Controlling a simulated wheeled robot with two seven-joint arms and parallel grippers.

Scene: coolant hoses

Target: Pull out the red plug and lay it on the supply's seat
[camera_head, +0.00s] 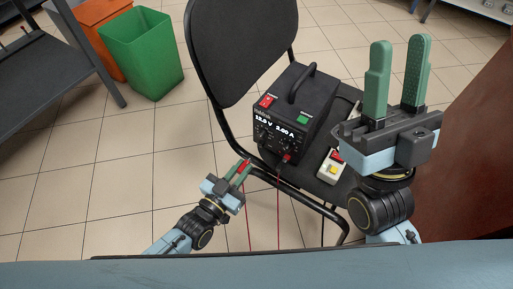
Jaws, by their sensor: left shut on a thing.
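My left gripper (241,172) is shut on a red plug (244,165), just in front of the chair and clear of the supply's front. A thin red lead hangs down below it. The black power supply (294,108) stands on the black chair's seat (321,187), its display lit. Another small red piece (287,158) sits low on the supply's front, with a red lead hanging below; its exact fit is too small to tell. My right gripper (398,75) is open and empty, fingers up, to the right of the supply.
A small white box (333,167) with yellow and red parts lies on the seat right of the supply. The chair back (240,50) rises behind left. A green bin (142,52), an orange bin (103,17) and a dark table (38,65) stand at left. A brown surface (470,150) is at right.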

